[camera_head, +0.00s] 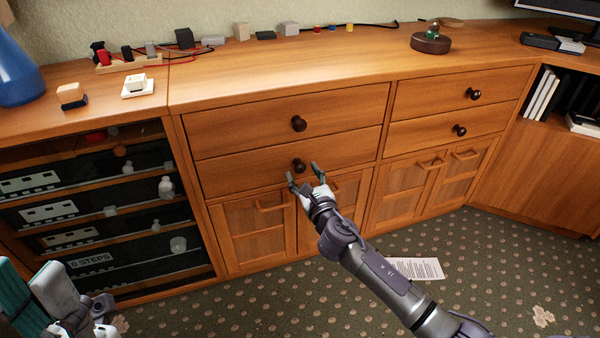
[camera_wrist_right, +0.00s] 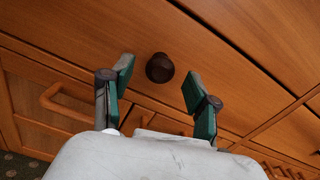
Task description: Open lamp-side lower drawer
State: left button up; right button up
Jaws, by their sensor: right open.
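The wooden cabinet has two columns of drawers. The left lower drawer (camera_head: 240,175) is closed, with a dark round knob (camera_head: 299,165) at its middle. A blue rounded object (camera_head: 14,75), perhaps a lamp base, stands at the far left and is cut off by the frame. My right gripper (camera_head: 304,173) is open in front of this drawer, just below the knob. In the right wrist view the knob (camera_wrist_right: 160,68) shows between and beyond the two spread fingers (camera_wrist_right: 160,80), with no visible contact. My left gripper (camera_head: 30,300) is partly in view at the bottom left, away from the cabinet.
The upper left drawer (camera_head: 250,122) and the right drawers (camera_head: 450,92) are closed. Cupboard doors with bar handles (camera_head: 272,206) lie below. A dark-fronted rack (camera_head: 90,215) stands at left. Small items and a round dark device (camera_head: 430,43) sit on top. Paper (camera_head: 418,268) lies on the carpet.

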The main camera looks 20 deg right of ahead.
aim_at(301, 170)
jog(key=shift+w+b, duration=0.35)
jog(key=shift+w, duration=1.2)
jog(key=shift+c, duration=0.2)
grip_shut()
